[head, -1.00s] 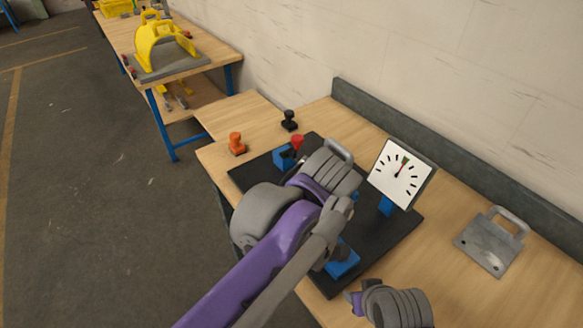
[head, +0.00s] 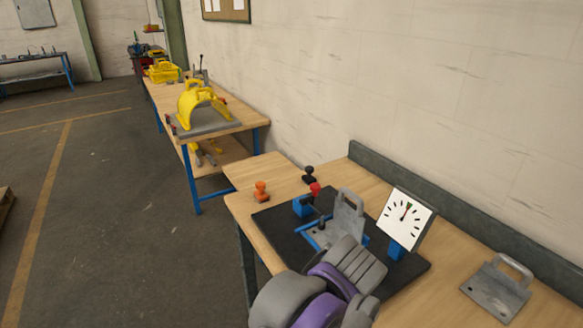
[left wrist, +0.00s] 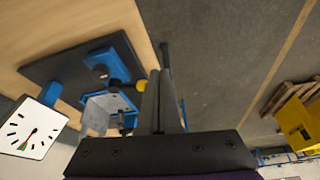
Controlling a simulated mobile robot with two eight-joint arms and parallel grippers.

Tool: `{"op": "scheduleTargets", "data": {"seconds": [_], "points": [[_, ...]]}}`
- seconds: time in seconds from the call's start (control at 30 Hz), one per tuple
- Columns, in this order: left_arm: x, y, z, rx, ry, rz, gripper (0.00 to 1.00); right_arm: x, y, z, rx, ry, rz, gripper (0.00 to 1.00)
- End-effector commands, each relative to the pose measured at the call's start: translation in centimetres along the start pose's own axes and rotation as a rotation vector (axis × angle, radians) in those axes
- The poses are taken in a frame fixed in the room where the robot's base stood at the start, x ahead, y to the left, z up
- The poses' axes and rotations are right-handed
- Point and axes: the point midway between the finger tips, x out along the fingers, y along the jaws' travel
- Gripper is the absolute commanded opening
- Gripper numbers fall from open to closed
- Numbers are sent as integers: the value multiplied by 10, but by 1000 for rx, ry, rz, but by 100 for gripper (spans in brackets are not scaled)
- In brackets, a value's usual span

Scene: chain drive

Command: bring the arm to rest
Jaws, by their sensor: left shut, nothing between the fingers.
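My left arm (head: 335,285) comes up from the bottom edge of the head view, in front of the black base plate (head: 280,225). Its gripper does not show there. In the left wrist view my left gripper (left wrist: 159,82) is shut and empty, its fingers pointing toward the floor past the bench edge. A grey handled plate (head: 347,218) stands on the fixture, near the white dial (head: 405,218). In the left wrist view the plate (left wrist: 97,112) and dial (left wrist: 32,129) lie left of the fingers. My right gripper is out of view.
A second grey handled plate (head: 497,288) lies at the bench's right. A red knob (head: 315,189), orange knob (head: 261,190) and black knob (head: 308,174) stand at the far side. Another bench (head: 228,120) holds a yellow arch (head: 195,103).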

Motion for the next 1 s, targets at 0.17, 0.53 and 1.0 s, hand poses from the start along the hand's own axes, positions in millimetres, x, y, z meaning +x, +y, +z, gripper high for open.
{"op": "scheduleTargets", "data": {"seconds": [0.17,0.53,1.0], "points": [[27,-57,-4,58,-22,29,0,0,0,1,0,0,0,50],[95,-198,33,229,36,128,0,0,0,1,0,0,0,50],[126,-249,65,331,130,146,0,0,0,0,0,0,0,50]]}}
